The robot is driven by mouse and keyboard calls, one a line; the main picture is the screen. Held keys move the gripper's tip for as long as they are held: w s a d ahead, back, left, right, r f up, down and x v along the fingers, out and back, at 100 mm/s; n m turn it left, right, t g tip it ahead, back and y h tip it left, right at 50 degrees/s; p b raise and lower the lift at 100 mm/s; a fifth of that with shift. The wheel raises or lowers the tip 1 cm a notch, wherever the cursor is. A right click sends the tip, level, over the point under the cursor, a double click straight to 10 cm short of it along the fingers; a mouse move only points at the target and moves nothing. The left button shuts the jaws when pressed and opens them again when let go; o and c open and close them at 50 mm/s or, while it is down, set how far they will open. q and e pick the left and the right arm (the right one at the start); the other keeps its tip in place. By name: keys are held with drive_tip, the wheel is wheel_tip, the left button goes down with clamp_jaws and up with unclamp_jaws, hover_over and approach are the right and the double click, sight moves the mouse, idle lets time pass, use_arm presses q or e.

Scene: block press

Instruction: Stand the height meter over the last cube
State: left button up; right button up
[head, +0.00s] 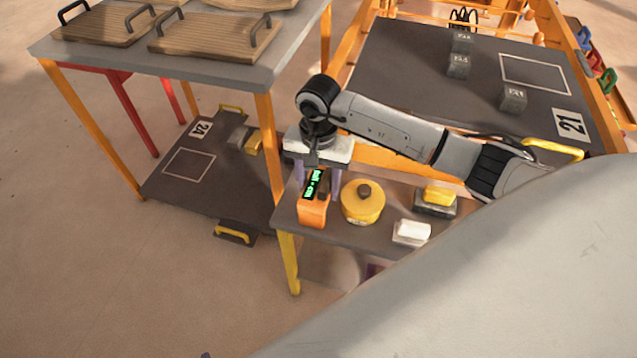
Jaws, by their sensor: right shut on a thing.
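The height meter (312,211) is orange with a green-lit display on top. It is at the left part of the small dark middle table (340,238). My right gripper (318,172) is above it, with its purple fingers shut on it. I cannot tell whether the meter touches the table. Three grey marked cubes are on the dark board at the upper right: a far cube (463,42), a second cube (457,66) close in front of it, and a third cube (514,98) nearer the white outlined square. No cube shows under the meter. My left gripper is not in view.
A round yellow pot (362,206) stands just right of the meter. A white block (411,232) and a yellow block on a dark base (436,205) are further right. A taller table (160,62) with wooden boards stands at left, above a low dark board (170,195).

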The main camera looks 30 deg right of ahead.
drive_tip(key=o, duration=1.5)
drive_tip(key=shift+f, duration=0.1)
drive_tip(key=shift+c, duration=0.2)
